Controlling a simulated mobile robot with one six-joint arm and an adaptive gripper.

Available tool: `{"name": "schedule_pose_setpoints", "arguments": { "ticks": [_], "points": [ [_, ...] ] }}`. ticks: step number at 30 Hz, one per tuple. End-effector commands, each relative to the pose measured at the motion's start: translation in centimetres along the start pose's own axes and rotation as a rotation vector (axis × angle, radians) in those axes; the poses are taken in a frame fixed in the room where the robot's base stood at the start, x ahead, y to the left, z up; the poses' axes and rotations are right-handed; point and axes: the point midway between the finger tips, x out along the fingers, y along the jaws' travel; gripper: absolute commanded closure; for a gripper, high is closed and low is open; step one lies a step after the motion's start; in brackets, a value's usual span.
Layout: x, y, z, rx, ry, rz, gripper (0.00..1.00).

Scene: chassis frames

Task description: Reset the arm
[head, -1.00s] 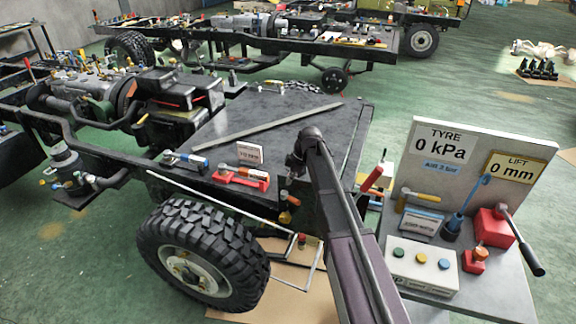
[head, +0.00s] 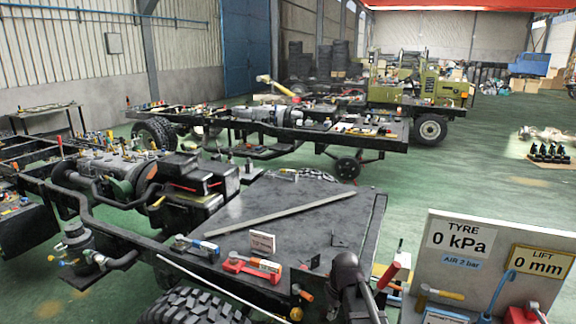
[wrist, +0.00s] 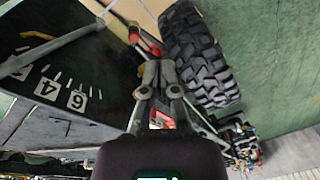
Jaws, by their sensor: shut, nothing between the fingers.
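My gripper (wrist: 158,64) shows in the wrist view, with its two fingers together and nothing held between them. A black knobbly tyre (wrist: 200,62) is beyond it to the upper right. A dark panel (wrist: 60,125) with white marks and the numbers 4 and 6 is to the left. In the head view my arm rises from the bottom edge, right of centre, in front of the chassis deck (head: 300,215). The gripper itself cannot be made out there.
A sign board (head: 500,262) reading 0 kPa and 0 mm stands at the lower right. A red-based tool (head: 250,268) and a long flat bar (head: 280,213) lie on the deck. More chassis frames stand behind. Green floor (head: 470,180) is open at the right.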

Motion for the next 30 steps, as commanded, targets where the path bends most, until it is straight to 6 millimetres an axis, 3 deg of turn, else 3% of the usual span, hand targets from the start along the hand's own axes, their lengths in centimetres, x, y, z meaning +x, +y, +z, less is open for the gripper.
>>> {"name": "schedule_pose_setpoints", "arguments": {
  "ticks": [1, 6, 12, 17, 30],
  "points": [
    [-0.1, -0.6, 2.0, 0.069, -0.01, 0.014, 1.0],
    [-0.2, -1.4, 6.4, 0.317, -0.035, 0.066, 1.0],
    [-0.4, -1.9, 9.7, 0.515, -0.047, 0.11, 1.0],
    [-0.5, -2.0, 10.5, 0.576, -0.049, 0.126, 1.0],
    [-0.5, -2.0, 10.4, 0.58, -0.049, 0.126, 1.0]
  ]
}}
